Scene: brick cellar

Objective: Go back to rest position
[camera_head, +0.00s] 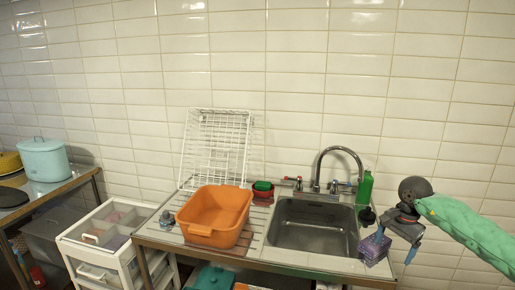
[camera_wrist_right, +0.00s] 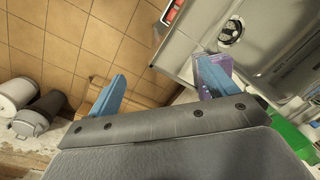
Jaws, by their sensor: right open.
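My right gripper (camera_head: 394,245) hangs at the right end of the sink counter, under a green-sleeved arm. Its two blue fingers are spread apart, with nothing between them. The right wrist view also shows the open right gripper (camera_wrist_right: 163,84). A small purple box (camera_head: 374,248) sits at the counter's right front corner, close to the left finger. In the right wrist view the purple box (camera_wrist_right: 206,67) shows partly behind the right-hand finger; I cannot tell whether they touch. My left gripper is not in view.
The steel sink (camera_head: 310,228) has a curved faucet and a green bottle (camera_head: 365,188) beside it. An orange tub (camera_head: 215,216) and a white wire rack (camera_head: 216,140) stand left. White drawers (camera_head: 103,232) stand farther left. Tiled floor (camera_wrist_right: 75,35) and bins (camera_wrist_right: 35,112) lie below the gripper.

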